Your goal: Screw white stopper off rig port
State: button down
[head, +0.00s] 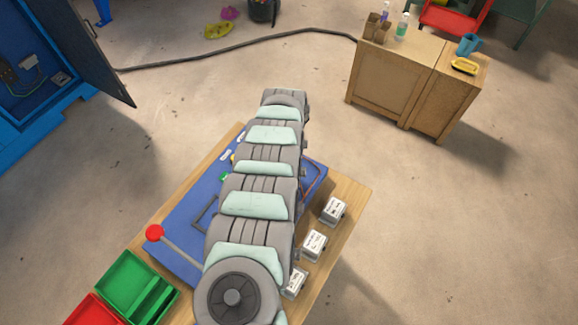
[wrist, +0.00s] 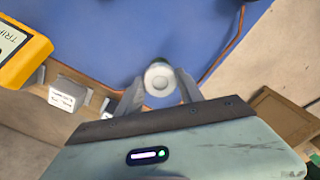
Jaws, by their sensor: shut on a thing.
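A round white stopper (wrist: 158,76) shows in the wrist view, seen end-on against the blue face of the rig (wrist: 95,38). My gripper (wrist: 159,79) is shut on it, one grey finger on each side. The port under the stopper is hidden, so I cannot tell whether the stopper is still seated in it. In the head view the blue rig (head: 183,216) lies on a wooden bench, and my arm covers its middle. My gripper and the stopper are hidden there.
White labelled boxes (head: 314,245) line the bench's right side. A red-knobbed lever (head: 155,233) sticks out at the left, near a green bin (head: 125,283). A yellow device (wrist: 22,52) is at the wrist view's upper left. A wooden cabinet (head: 395,85) stands apart, with open floor between.

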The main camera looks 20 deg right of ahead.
jog(key=shift+n, duration=1.2)
jog(key=shift+r+p, duration=2.4)
jog(key=shift+r, duration=0.7)
jog(key=shift+f, duration=0.1)
